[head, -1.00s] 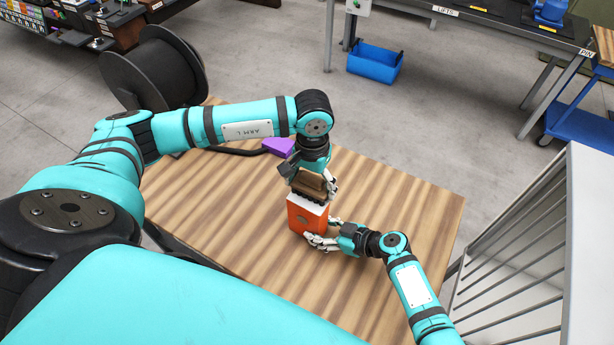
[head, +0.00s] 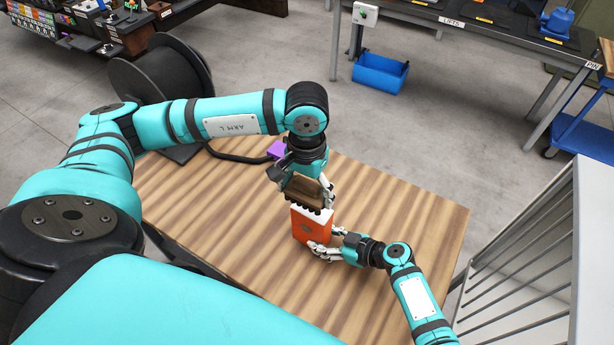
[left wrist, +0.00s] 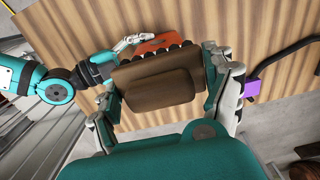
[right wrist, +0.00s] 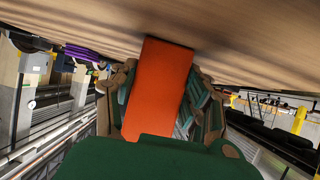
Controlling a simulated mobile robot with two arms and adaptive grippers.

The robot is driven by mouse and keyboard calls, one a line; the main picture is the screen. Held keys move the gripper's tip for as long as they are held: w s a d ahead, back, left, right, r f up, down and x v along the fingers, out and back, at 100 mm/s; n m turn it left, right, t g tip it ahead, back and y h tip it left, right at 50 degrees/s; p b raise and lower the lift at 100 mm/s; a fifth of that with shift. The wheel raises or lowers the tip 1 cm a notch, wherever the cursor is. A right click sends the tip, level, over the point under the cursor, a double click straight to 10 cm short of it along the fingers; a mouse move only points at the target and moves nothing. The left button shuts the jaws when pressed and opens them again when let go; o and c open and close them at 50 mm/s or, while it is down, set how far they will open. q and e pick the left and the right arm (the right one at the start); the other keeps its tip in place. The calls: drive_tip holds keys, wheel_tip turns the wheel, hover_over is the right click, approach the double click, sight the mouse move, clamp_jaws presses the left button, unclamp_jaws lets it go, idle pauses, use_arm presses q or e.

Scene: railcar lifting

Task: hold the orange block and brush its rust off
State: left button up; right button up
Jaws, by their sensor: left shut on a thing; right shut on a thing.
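The orange block (head: 312,229) stands on the wooden table, with a whitish top and a dark patch on its front face. My right gripper (head: 322,250) is shut on its lower part; the block also fills the middle of the right wrist view (right wrist: 158,88). My left gripper (head: 306,187) is shut on a brown brush (head: 304,190) with dark bristle tufts. The brush is just above the block's top, its tufts touching or very near it. In the left wrist view the brush (left wrist: 155,80) covers most of the block (left wrist: 157,44).
The wooden table (head: 400,215) is mostly clear around the block. A black spool (head: 160,80) stands at the far left. A pale railing (head: 525,250) stands at the right.

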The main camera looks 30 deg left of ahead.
use_arm(q)
drive_tip(key=shift+r, duration=1.1)
use_arm(e)
drive_tip(key=o, duration=1.1)
drive_tip(key=shift+d+r, duration=0.2)
drive_tip(key=shift+d, duration=0.35)
drive_tip(key=v, duration=1.1)
